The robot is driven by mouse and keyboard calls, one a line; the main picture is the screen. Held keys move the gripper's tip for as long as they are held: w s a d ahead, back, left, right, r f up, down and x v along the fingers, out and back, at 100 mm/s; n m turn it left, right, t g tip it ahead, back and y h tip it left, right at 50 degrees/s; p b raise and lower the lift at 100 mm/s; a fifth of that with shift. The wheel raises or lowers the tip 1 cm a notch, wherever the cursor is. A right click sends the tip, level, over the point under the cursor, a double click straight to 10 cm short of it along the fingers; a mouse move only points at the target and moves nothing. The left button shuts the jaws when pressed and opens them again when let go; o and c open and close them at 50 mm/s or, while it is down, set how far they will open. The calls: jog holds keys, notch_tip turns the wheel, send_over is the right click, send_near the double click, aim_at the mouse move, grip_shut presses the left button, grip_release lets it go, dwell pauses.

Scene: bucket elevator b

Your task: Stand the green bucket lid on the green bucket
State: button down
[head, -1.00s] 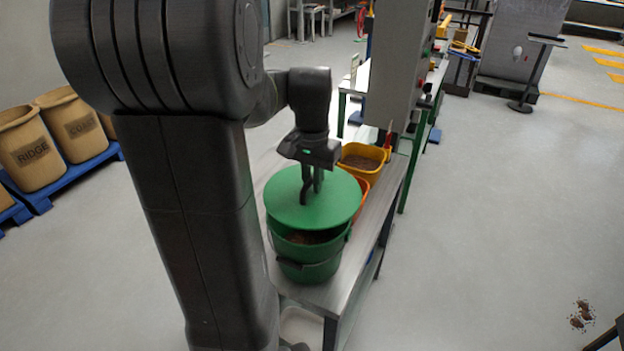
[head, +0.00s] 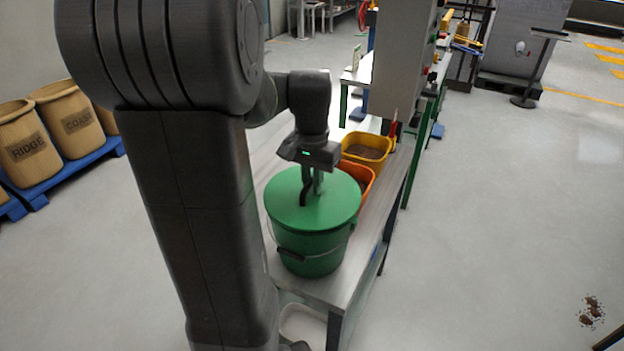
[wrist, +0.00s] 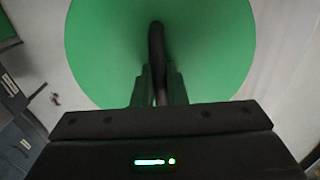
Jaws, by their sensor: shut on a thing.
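The green bucket (head: 309,253) stands upright near the close end of the metal bench. The round green bucket lid (head: 290,205) lies level over the bucket's mouth and hides what is inside. No clear gap shows between lid and rim in the head view, though full seating cannot be told. My gripper (head: 311,188) is above the lid, shut on its upright dark handle. In the wrist view, the lid (wrist: 95,50) fills the middle and my gripper (wrist: 158,88) has the dark handle between its fingers. The bucket is hidden there.
An orange bucket (head: 366,176) stands close behind the green one, with a yellow bucket (head: 366,147) of brown material beyond. A tall grey cabinet (head: 401,60) rises behind them. The bench (head: 366,240) edge runs along the right, with open floor (head: 480,220) beyond it.

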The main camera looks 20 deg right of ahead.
jog(key=shift+f+b, duration=0.35)
jog(key=shift+f, duration=0.4)
dwell(0.3)
jog(key=c, duration=1.4)
grip_release()
notch_tip(320, 180, up, 14)
jog(key=shift+f, duration=0.1)
notch_tip(320, 180, down, 14)
jog(key=shift+r, duration=0.35)
